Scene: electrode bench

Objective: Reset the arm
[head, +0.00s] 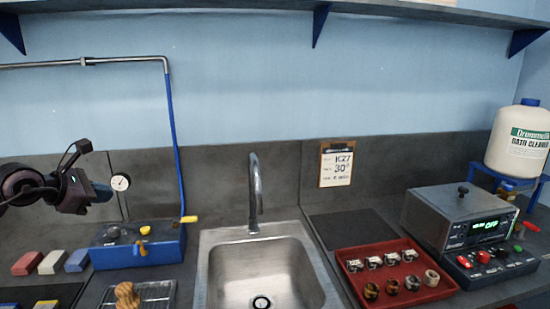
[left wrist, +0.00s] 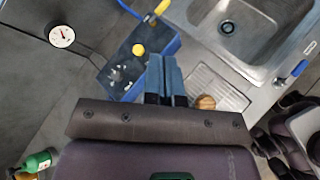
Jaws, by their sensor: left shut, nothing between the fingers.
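My left arm comes in from the left in the head view. Its gripper (head: 104,193) hangs in the air in front of the grey backsplash, above and to the left of the blue valve box. In the left wrist view the two blue fingers (left wrist: 166,72) lie together, shut and empty. They overlap the view of the blue box (left wrist: 122,72), with no contact visible. My right gripper does not show in the head view.
The blue box (head: 140,257) has yellow handles; a gauge (head: 120,182) is near my left gripper. A steel sink (head: 213,262) is central. Right are a red tray (head: 345,277) with several small parts, a power unit (head: 425,216) reading OFF, and a cleaner bottle (head: 518,150). A shelf (head: 250,9) runs above.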

